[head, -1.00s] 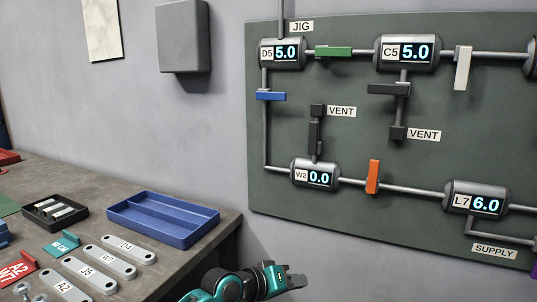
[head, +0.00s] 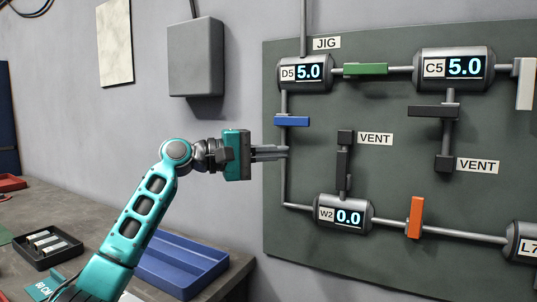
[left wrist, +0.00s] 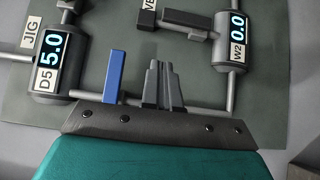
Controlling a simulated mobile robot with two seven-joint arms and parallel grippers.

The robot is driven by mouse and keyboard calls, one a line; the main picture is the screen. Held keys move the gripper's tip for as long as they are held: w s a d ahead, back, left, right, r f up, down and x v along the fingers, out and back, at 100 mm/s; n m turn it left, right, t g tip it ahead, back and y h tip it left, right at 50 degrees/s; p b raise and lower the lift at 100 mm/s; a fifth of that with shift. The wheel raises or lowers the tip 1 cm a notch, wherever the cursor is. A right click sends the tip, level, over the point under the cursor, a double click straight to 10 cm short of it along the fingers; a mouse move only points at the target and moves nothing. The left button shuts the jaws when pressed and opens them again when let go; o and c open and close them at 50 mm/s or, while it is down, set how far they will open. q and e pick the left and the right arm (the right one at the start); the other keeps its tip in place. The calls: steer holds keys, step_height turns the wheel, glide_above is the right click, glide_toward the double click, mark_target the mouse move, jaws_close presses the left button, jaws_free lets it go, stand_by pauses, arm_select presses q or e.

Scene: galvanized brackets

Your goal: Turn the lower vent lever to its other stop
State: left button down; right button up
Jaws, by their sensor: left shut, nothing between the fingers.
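The lower vent lever (head: 343,170) is a black bar on the short pipe above tank W2 (head: 343,213), lying upright along that pipe. In the left wrist view the same lever (left wrist: 188,19) reaches from tank W2 (left wrist: 231,42) towards the VENT end. My left gripper (head: 286,152) is shut and empty, left of the lever and apart from it. Its fingertips (left wrist: 164,64) appear by the left vertical pipe, below the blue lever (head: 291,121); I cannot tell whether they touch the pipe. My right gripper is not in view.
The other vent lever (head: 433,111), black, lies crosswise under tank C5 (head: 455,68). An orange lever (head: 415,217) stands across the pipe right of W2, and a green one (head: 366,69) lies along the top pipe. A blue tray (head: 180,264) is on the bench.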

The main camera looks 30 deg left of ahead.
mark_target(342, 170)
arm_select(q)
steer(key=shift+w+d, duration=0.65)
steer(key=shift+d, duration=0.75)
steer(key=shift+w+d, duration=0.7)
steer(key=shift+d, duration=0.65)
steer(key=shift+w+d, duration=0.65)
steer(key=shift+d, duration=0.75)
